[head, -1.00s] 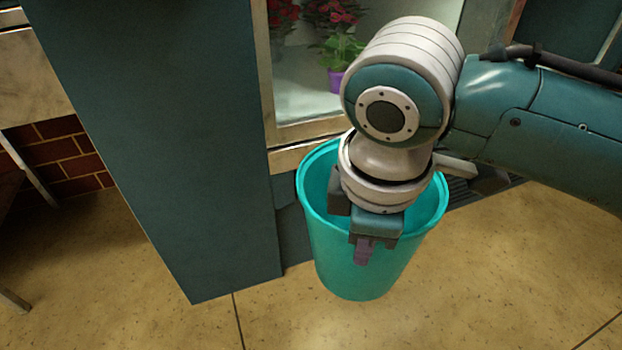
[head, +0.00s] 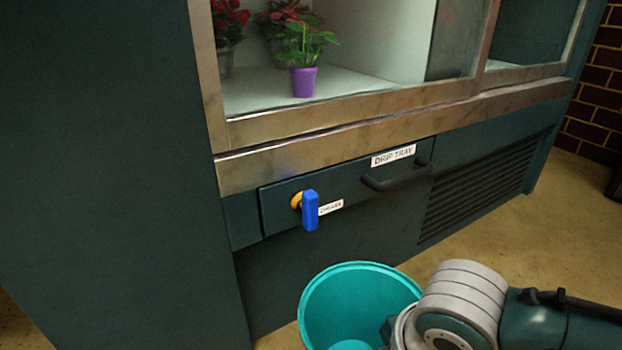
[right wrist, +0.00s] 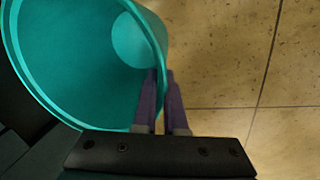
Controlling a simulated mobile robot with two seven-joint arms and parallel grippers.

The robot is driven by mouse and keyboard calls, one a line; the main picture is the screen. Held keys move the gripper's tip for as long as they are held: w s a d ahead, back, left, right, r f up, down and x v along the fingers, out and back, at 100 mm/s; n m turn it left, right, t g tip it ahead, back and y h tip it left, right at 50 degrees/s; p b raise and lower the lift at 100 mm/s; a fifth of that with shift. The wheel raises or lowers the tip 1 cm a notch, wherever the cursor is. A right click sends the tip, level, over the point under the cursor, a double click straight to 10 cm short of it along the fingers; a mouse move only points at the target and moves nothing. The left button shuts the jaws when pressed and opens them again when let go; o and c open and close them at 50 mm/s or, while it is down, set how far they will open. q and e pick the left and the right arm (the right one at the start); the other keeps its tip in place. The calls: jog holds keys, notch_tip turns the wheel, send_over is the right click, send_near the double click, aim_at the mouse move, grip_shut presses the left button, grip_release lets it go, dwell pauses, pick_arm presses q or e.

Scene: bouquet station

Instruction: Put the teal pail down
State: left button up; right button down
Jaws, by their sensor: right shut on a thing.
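The teal pail (head: 345,298) is at the bottom of the head view, in front of the dark cabinet base, with its open mouth facing up and its lower part cut off. No contents show in it. The pail also fills the left of the right wrist view (right wrist: 75,65). There my right gripper (right wrist: 162,78) is shut on the pail's wall at the rim, one purple finger inside and one outside. In the head view its fingers are hidden. I cannot tell whether the pail's bottom touches the floor. My left gripper is not in view.
A drip tray drawer (head: 345,185) with a dark handle (head: 398,180) and a blue lever (head: 310,210) is behind the pail. Above it, a glass case holds red flowers and a purple pot (head: 303,81). Bare tan floor (head: 490,228) lies to the right.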

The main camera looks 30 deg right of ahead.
notch_tip(320, 180, down, 11)
jog(key=b, duration=0.7)
jog(key=shift+w+b, duration=0.15)
jog(key=shift+b, duration=0.2)
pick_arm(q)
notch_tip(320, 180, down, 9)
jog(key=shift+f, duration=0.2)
pick_arm(e)
jog(key=c, duration=1)
grip_release()
pick_arm(q)
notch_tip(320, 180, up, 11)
jog(key=p, duration=1)
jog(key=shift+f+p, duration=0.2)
jog(key=shift+p, duration=0.15)
pick_arm(e)
jog(key=s+r+m, duration=0.3)
jog(key=r+m, duration=0.1)
jog(key=r, duration=0.4)
jog(key=s+a+r+m+t, duration=0.1)
jog(key=s+r+m, duration=0.2)
jog(key=r, duration=0.6)
jog(key=s+r+m, duration=0.3)
jog(key=r+m, duration=0.4)
jog(key=r, duration=0.2)
jog(key=shift+s+a+y, duration=0.25)
jog(key=shift+a+y, duration=0.05)
